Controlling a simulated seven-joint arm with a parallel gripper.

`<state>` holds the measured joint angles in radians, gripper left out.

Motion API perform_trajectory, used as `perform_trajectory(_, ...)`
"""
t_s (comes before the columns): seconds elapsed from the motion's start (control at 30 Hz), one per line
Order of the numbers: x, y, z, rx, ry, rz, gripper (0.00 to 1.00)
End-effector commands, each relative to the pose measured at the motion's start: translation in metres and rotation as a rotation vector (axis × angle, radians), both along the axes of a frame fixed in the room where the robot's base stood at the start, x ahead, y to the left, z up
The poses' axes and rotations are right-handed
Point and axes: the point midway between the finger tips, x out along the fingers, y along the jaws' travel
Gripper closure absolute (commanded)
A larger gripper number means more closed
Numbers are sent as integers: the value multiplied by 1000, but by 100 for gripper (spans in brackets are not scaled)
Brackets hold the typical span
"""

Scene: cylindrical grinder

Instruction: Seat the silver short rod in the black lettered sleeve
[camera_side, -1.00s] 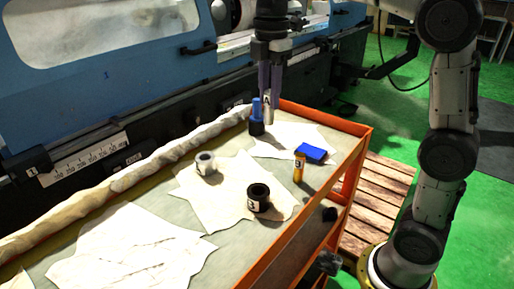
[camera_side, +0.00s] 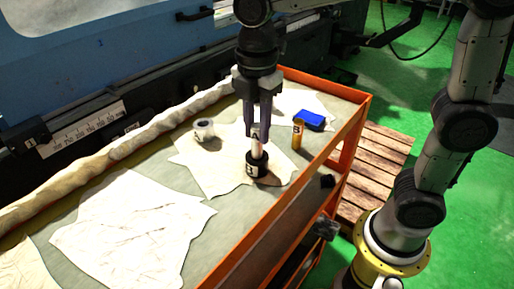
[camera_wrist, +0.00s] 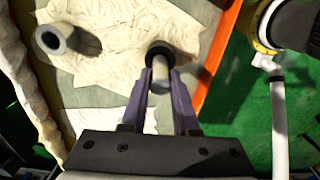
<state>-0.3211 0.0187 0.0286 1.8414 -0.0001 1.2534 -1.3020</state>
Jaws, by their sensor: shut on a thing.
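My gripper (camera_side: 257,132) points down and is shut on the silver short rod (camera_side: 257,146), which is upright and carries a letter. The black lettered sleeve (camera_side: 257,170) stands upright on a pale cloth directly below the rod. The rod's lower end is at the sleeve's mouth; I cannot tell how far inside it is. In the wrist view the rod (camera_wrist: 160,76) shows between the two fingers, and the sleeve's dark rim (camera_wrist: 158,49) lies just beyond it, partly covered by the rod.
A white hollow sleeve (camera_side: 204,129) stands to the left. An orange lettered cylinder (camera_side: 298,134) and a blue block (camera_side: 312,120) are to the right, near the cart's orange rim (camera_side: 343,110). A rolled cloth (camera_side: 140,150) lies along the machine side. The front-left cloth area is clear.

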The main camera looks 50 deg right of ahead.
Motion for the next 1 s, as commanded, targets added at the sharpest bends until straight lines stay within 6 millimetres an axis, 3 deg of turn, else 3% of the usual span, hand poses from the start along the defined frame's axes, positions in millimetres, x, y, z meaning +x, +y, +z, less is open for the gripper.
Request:
perform_trajectory(0.33, 0, 0, -40, 0, 0, -1, 100)
perform_trajectory(1.0, 0, 0, -54, -1, 2, -1, 100)
